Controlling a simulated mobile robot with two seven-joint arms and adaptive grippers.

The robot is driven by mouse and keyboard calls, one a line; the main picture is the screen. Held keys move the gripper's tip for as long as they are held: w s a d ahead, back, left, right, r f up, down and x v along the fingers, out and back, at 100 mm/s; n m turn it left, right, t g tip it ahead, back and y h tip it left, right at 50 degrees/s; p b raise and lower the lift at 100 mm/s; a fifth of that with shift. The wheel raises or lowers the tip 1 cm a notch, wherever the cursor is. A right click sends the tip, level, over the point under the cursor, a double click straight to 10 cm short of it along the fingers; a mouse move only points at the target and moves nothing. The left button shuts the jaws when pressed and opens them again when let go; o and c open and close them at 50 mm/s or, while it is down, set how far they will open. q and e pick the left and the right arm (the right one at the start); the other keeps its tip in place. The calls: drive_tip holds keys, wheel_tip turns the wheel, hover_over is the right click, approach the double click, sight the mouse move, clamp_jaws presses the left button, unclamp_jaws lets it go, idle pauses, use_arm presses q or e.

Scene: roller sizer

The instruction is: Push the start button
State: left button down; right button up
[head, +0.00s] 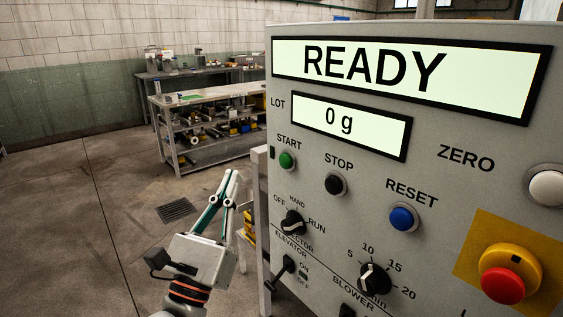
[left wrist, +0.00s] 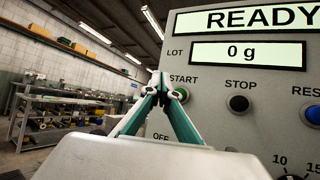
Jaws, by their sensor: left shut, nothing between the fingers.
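The start button (head: 287,160) is a small green round button under the START label, at the left edge of the grey control panel (head: 456,190). It also shows in the left wrist view (left wrist: 181,95), just right of my fingertips. My left gripper (head: 232,174) is shut and empty, its fingertips left of and slightly below the start button in the head view. In the left wrist view my left gripper (left wrist: 160,82) points toward the panel's left edge. I cannot tell the gap to the button. My right gripper is not in view.
The panel also bears a black stop button (head: 335,184), a blue reset button (head: 403,217), a white zero button (head: 547,188), a red emergency stop (head: 503,285) and a selector knob (head: 292,223). The display (head: 405,72) reads READY. Workbenches (head: 207,115) stand behind; floor at left is clear.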

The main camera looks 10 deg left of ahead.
use_arm(q)
drive_tip(key=w+d, duration=0.5)
drive_tip(key=w, duration=0.2)
drive_tip(key=shift+d, duration=0.2)
idle(1.5)
drive_tip(key=shift+w+d, duration=0.25)
drive_tip(key=shift+w, duration=0.1)
drive_tip(key=shift+w+d, duration=0.3)
drive_tip(key=shift+w, duration=0.1)
idle(0.9)
drive_tip(key=shift+s, duration=0.1)
drive_tip(key=shift+s+a, duration=0.55)
drive_tip(key=shift+s, duration=0.1)
drive_tip(key=s+a, duration=0.1)
drive_tip(key=s, duration=0.1)
drive_tip(key=s+a, duration=0.2)
idle(0.7)
